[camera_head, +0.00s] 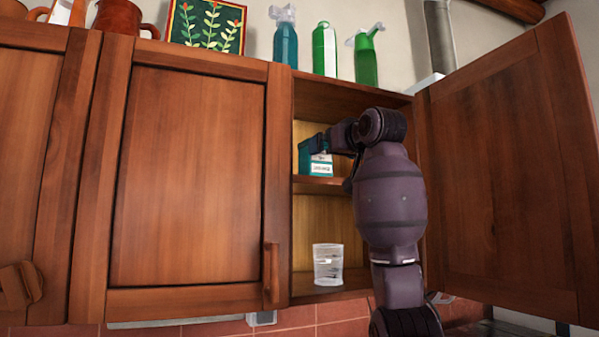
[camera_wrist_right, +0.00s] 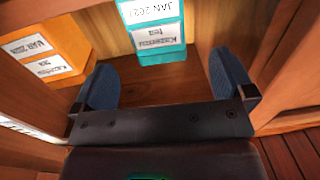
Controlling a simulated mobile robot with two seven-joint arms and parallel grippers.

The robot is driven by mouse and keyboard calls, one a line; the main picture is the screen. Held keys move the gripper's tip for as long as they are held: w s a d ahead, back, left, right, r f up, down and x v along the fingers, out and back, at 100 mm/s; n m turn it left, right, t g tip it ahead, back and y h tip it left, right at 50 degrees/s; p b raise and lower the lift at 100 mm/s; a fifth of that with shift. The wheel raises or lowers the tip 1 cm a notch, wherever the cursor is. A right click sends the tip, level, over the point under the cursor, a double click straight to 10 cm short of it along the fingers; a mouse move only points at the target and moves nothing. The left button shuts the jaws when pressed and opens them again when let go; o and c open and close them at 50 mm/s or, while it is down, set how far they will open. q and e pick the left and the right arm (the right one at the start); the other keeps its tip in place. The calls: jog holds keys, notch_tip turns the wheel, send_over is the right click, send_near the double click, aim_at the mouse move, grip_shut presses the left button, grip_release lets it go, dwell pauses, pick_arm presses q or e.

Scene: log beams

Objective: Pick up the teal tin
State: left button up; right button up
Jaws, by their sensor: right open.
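The teal tin (camera_head: 319,166) stands on the upper shelf inside the open wall cabinet. In the right wrist view the teal tin (camera_wrist_right: 160,50) is upright with a white label, just beyond the fingertips and roughly centred between them; its top is cut off by the frame. My right gripper (camera_wrist_right: 162,65) is open and empty, its two blue fingers spread wider than the tin. In the head view my right arm reaches into the cabinet and partly hides the gripper. My left gripper is in neither view.
An orange tin (camera_wrist_right: 45,52) stands left of the right gripper's left finger in the wrist view. A clear glass (camera_head: 328,264) stands on the cabinet's lower shelf. The open door (camera_head: 510,165) is at right; several bottles stand on top.

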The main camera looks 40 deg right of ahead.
aim_at(323, 153)
jog(key=x, duration=0.1)
jog(key=p+x, duration=0.1)
jog(key=x, duration=0.1)
jog(key=shift+w+d+r, duration=0.15)
jog(key=shift+w+r, duration=0.15)
jog(key=shift+p+x, duration=0.55)
jog(key=shift+x, duration=0.65)
jog(key=x, duration=0.1)
jog(key=p+x, duration=0.2)
jog(key=x, duration=0.1)
jog(key=shift+d+f, duration=0.15)
jog(key=shift+f, duration=0.15)
jog(key=shift+w, duration=0.25)
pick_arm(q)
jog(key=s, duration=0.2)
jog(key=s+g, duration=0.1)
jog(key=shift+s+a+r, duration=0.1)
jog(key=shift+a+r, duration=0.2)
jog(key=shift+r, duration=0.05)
pick_arm(e)
jog(key=shift+c, duration=0.3)
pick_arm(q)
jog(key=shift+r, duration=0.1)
pick_arm(e)
jog(key=c, duration=0.9)
